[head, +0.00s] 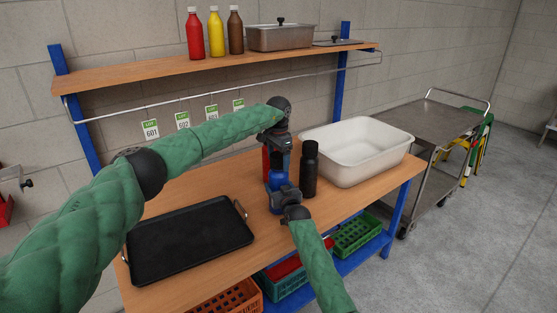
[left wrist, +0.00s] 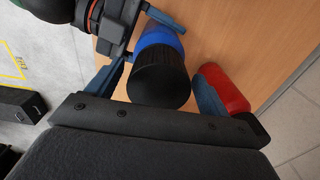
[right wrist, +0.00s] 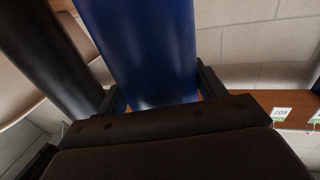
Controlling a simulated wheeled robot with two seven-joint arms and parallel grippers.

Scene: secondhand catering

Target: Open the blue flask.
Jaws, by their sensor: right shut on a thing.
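The blue flask (head: 276,178) stands upright on the wooden bench. In the left wrist view its black lid (left wrist: 160,85) sits on the blue body (left wrist: 157,38). My right gripper (head: 284,197) is shut on the flask's body, which lies between its fingers in the right wrist view (right wrist: 145,50). My left gripper (head: 278,148) points down from above and is open. Its fingers are on either side of the lid, with gaps showing.
A black flask (head: 310,172) stands close right of the blue one; a red flask (left wrist: 228,88) is close on the other side. A black tray (head: 190,240) lies at the front left. A white basin (head: 357,150) is at the right. A shelf (head: 150,74) runs behind.

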